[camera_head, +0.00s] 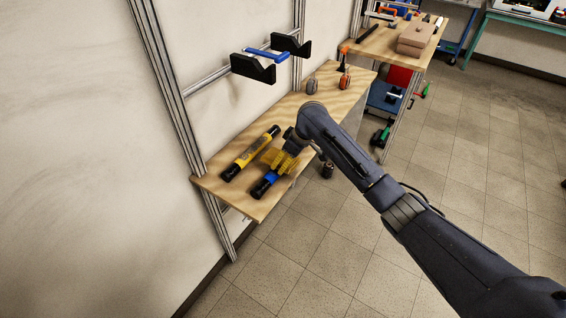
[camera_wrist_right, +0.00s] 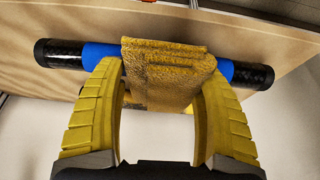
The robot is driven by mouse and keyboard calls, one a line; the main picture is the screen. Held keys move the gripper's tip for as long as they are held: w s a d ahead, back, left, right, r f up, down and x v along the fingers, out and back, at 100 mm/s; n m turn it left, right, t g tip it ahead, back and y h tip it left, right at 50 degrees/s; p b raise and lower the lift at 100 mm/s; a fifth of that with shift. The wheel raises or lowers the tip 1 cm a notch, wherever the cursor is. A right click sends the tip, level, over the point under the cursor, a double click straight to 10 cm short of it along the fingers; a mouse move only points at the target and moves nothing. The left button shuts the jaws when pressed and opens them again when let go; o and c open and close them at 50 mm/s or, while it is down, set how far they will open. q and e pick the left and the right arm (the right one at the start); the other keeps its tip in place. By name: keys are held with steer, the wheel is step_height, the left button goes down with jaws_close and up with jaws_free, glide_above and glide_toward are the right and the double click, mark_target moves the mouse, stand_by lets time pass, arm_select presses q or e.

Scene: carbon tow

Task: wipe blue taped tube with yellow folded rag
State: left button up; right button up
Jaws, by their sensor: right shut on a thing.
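The blue taped tube is black with a blue band (camera_head: 271,179) and lies near the front edge of the wooden bench. In the right wrist view its blue part (camera_wrist_right: 95,53) shows on both sides of the rag, with black ends beyond. The yellow folded rag (camera_wrist_right: 165,62) lies against the tube's middle and hides that part; it also shows in the head view (camera_head: 271,156). My right gripper (camera_wrist_right: 160,88) has its yellow fingers shut on the rag, one on each side. Its fingertips reach the tube; contact with it is unclear. My left gripper is not in view.
A yellow-banded black tube (camera_head: 249,153) lies beside the blue one, toward the wall. Black V-shaped holders (camera_head: 252,69) on a rail carry a blue bar above the bench (camera_head: 226,182). Small grey and orange items stand farther back. Another wooden table (camera_head: 385,42) holds boxes.

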steer(key=shift+w+d+f, duration=0.15)
steer(key=shift+w+d, duration=0.9)
steer(key=shift+w, duration=0.1)
steer(key=shift+s+a+r, duration=0.1)
steer(key=shift+s+a, duration=0.6)
steer(key=shift+s, duration=0.2)
steer(key=shift+s+a+r, duration=0.1)
steer(key=shift+s+a, duration=0.6)
steer(key=shift+s, duration=0.2)
steer(key=shift+s+a+f, duration=0.15)
steer(key=shift+s+a, duration=0.25)
steer(key=shift+s, duration=0.15)
steer(key=shift+w+d, duration=0.55)
steer(key=shift+w, duration=0.25)
steer(key=shift+w+d, duration=0.6)
steer(key=shift+w, duration=0.25)
steer(key=shift+w+d, duration=0.55)
steer(key=shift+w, duration=0.25)
steer(key=shift+r, duration=2.6)
